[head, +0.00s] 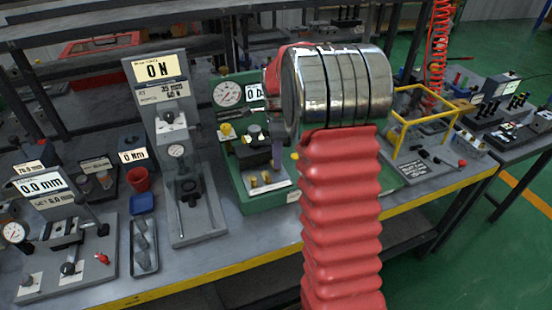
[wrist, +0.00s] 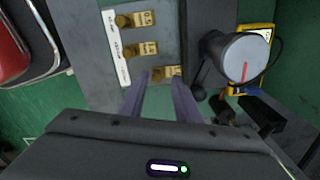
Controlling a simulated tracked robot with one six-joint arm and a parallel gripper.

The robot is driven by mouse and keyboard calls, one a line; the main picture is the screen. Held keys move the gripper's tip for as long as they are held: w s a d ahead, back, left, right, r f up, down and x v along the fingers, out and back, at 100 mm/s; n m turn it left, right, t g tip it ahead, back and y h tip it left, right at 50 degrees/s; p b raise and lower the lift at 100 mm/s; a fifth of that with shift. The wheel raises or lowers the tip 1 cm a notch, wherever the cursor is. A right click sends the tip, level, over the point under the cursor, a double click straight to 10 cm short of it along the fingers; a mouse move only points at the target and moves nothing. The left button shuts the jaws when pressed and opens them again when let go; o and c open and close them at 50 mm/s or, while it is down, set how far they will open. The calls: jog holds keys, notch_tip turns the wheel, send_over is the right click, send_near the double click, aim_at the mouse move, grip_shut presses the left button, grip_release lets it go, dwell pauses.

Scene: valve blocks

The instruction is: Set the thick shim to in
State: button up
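In the wrist view, brass pieces with pale tags sit in a row on a grey plate (wrist: 165,20): an upper one (wrist: 124,21), a middle one (wrist: 128,49) and a lower one (wrist: 160,74). They look like the shims; I cannot read which is the thick one. My gripper (wrist: 161,78) has its two purple-grey fingers apart, with nothing seen held. The fingertips appear over or close by the lower brass piece; the height gap is unclear. In the head view, brass pieces (head: 266,178) show on the green station (head: 280,203), and my arm hides part of it.
A round grey knob with a red line (wrist: 244,57) stands right of the plate, with a yellow device (wrist: 265,33) behind it. In the head view, a force stand (head: 185,205) is left of the station, and a yellow frame (head: 402,125) is to the right.

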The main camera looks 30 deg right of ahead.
notch_tip(320, 180, up, 12)
jog(key=shift+r, duration=0.15)
dwell(0.3)
dwell(0.5)
